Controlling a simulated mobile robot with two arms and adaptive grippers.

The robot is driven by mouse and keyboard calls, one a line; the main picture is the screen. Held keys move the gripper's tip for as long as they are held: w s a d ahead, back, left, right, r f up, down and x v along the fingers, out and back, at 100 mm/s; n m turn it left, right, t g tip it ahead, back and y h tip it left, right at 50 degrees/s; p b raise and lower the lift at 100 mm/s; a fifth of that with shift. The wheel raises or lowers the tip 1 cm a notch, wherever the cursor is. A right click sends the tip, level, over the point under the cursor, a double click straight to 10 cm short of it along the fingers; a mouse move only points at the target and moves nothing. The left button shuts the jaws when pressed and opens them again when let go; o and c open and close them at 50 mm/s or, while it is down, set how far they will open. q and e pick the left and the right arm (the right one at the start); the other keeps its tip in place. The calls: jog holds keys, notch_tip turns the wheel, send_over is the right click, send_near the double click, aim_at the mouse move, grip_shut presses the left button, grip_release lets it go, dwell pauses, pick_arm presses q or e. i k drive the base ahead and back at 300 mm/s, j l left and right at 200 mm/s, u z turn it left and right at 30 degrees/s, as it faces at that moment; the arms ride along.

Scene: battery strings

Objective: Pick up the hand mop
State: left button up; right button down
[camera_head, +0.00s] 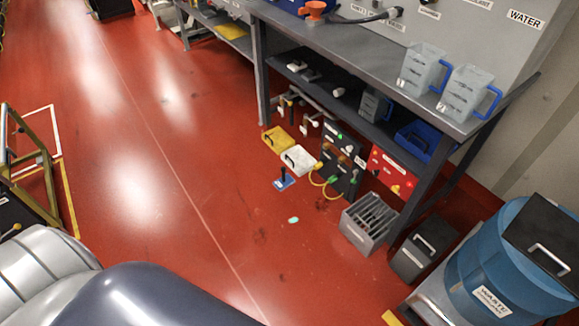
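A small blue flat pad with a dark upright handle (284,180) stands on the red floor near the middle of the view. It looks like the hand mop, but it is small in the picture. It stands free, in front of a white box with a handle (298,158). Neither of my grippers shows in this view, so I cannot tell what they hold.
A grey workbench (330,45) with jugs (421,69) stands behind. A yellow box (277,139), dark unit (338,160) and slotted grey crate (369,222) stand nearby. A blue waste drum (510,265) is at right. Open floor lies left.

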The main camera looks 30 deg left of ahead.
aim_at(286, 180)
jog(key=i+j+z, duration=0.15)
jog(key=j, duration=0.3)
jog(key=i+j+z, duration=0.2)
jog(key=j, duration=0.25)
jog(key=i+j+z, duration=0.15)
jog(key=j, duration=0.3)
jog(key=j+z, duration=0.15)
jog(key=j, duration=0.35)
jog(key=i+j+z, duration=0.2)
jog(key=j, duration=0.3)
jog(key=k, duration=0.1)
